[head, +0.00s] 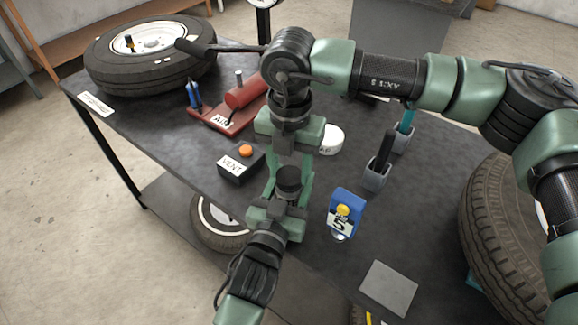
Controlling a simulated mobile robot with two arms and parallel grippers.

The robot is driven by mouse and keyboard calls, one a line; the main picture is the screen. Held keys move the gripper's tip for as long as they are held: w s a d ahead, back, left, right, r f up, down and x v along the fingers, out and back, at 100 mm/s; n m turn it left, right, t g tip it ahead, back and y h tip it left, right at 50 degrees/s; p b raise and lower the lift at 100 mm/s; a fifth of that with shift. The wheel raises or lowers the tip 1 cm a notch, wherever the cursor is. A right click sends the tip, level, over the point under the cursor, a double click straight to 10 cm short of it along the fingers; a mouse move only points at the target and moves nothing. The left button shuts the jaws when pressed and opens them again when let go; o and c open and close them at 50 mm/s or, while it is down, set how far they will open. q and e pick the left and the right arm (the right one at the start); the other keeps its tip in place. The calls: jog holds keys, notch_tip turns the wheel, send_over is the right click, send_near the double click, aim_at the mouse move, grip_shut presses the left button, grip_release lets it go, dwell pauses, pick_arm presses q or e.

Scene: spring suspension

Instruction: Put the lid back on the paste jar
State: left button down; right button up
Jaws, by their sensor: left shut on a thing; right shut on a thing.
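I cannot tell whether lid and jar touch. A white round thing (332,139) with a half-hidden label stands behind my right gripper.
A black VENT box (233,168) with an orange button and a red pump (231,105) are left of the grippers. A blue block (346,207) with a yellow knob, grey holders (376,177) and a grey pad (389,288) are right.

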jog(key=m, duration=1.1)
jog(key=shift+s+d, duration=0.1)
jog(key=m, duration=0.3)
jog(key=shift+m, duration=0.4)
jog(key=o, duration=1.3)
jog(key=shift+r, duration=0.1)
jog(key=shift+r, duration=2.15)
